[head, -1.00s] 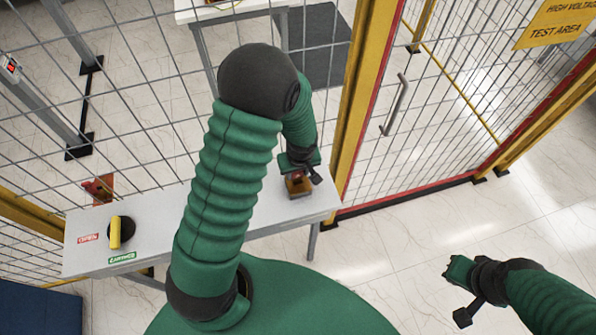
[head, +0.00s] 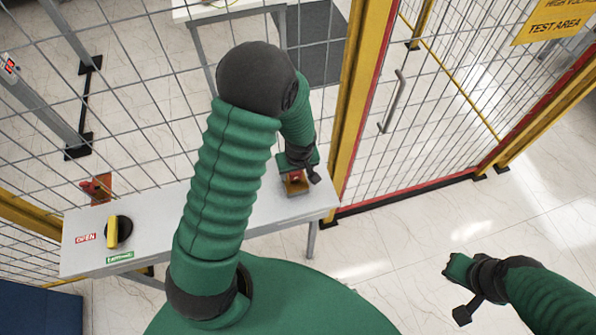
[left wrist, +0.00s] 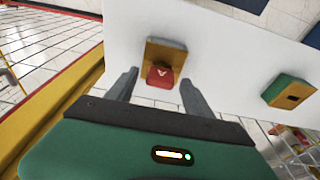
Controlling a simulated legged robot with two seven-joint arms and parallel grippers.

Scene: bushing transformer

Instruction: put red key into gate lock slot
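The red key (left wrist: 160,76) shows in the left wrist view as a red block with a pale mark. It is against the front of a brass-coloured block (left wrist: 166,48) on the white tabletop; I cannot tell how deep it sits. In the head view the brass block (head: 296,187) is at the right end of the table, just under my left gripper (head: 298,165). My left gripper's fingers (left wrist: 160,92) are spread to either side of the key, apart from it. My right gripper (head: 459,268) hangs over the floor at lower right; its fingers are too unclear to judge.
A green-and-brass block (left wrist: 288,91) lies farther along the table. The table (head: 75,262) carries a yellow-handled rotary switch (head: 113,232). An orange-red fitting (head: 97,188) is on the mesh fence behind. A yellow gate post (head: 357,90) stands close right of my left gripper.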

